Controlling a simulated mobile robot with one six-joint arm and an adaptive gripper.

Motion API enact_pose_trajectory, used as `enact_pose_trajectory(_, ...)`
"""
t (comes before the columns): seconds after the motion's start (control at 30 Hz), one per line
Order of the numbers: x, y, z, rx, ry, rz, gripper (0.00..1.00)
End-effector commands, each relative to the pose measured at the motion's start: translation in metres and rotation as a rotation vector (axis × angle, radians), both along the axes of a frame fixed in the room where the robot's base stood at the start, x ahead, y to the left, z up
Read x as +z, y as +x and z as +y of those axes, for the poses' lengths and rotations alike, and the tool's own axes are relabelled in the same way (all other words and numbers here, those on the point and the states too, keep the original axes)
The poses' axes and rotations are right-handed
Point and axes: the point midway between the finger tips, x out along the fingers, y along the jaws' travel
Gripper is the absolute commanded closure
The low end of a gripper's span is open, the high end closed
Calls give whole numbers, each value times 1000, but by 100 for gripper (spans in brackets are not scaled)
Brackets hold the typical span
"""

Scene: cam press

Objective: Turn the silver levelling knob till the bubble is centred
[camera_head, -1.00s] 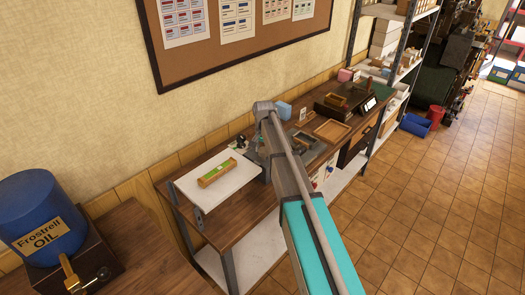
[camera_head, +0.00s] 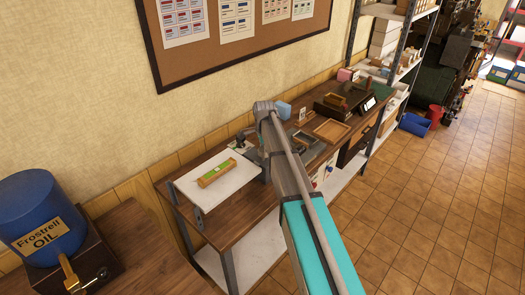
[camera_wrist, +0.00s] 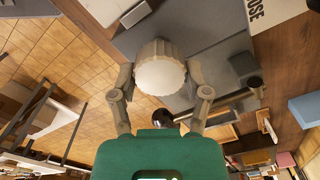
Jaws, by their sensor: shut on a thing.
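The ridged round knob (camera_wrist: 160,76), pale silver with a white face, sits between the two fingers of my gripper (camera_wrist: 160,72) in the wrist view. My gripper is shut on it, one finger on each side. In the head view my arm hides the knob and most of the gripper. A spirit level (camera_head: 216,173) with a wooden body and a green vial lies on a white plate (camera_head: 197,192) at the left end of the bench. The bubble is too small to make out.
The wooden bench (camera_head: 229,222) runs back along the wall. A wooden tray (camera_head: 331,131) and a light blue block (camera_head: 284,111) stand beyond my arm. A blue oil drum (camera_head: 42,220) stands at the lower left. The tiled floor at right is clear.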

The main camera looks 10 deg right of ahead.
Motion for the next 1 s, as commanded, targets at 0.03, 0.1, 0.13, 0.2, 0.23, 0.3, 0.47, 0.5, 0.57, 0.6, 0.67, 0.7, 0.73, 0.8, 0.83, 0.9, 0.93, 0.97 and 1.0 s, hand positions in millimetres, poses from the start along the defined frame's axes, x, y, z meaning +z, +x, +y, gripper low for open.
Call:
enact_pose_trajectory(0.03,-1,-3,-2,-18,-3,6,86)
enact_pose_trajectory(0.1,-1,-3,-2,-39,-4,6,86)
enact_pose_trajectory(0.13,-1,-3,-2,-45,-4,6,86)
enact_pose_trajectory(0.2,-1,-4,-2,-57,-4,7,86)
enact_pose_trajectory(0.23,-1,-4,-2,-60,-4,7,86)
enact_pose_trajectory(0.3,-1,-4,-2,-64,-4,7,86)
enact_pose_trajectory(0.47,-1,-4,-2,-65,-5,8,86)
enact_pose_trajectory(0.5,-1,-4,-2,-65,-5,8,86)
enact_pose_trajectory(0.57,-1,-4,-2,-64,-5,8,86)
enact_pose_trajectory(0.6,-1,-4,-2,-64,-5,8,86)
enact_pose_trajectory(0.67,-1,-4,-2,-64,-5,8,29)
enact_pose_trajectory(0.7,-1,-4,-2,-64,-5,8,22)
enact_pose_trajectory(0.73,-1,-4,-2,-64,-4,7,16)
enact_pose_trajectory(0.8,-1,-3,-2,-63,-4,6,4)
enact_pose_trajectory(0.83,0,-3,-2,-63,-4,6,4)
enact_pose_trajectory(0.9,0,-3,-1,-63,-2,5,4)
enact_pose_trajectory(0.93,0,-2,-1,-63,-2,4,4)
enact_pose_trajectory(0.97,0,-2,-1,-63,-2,4,4)
enact_pose_trajectory(1.0,0,-2,-1,-62,-2,4,4)
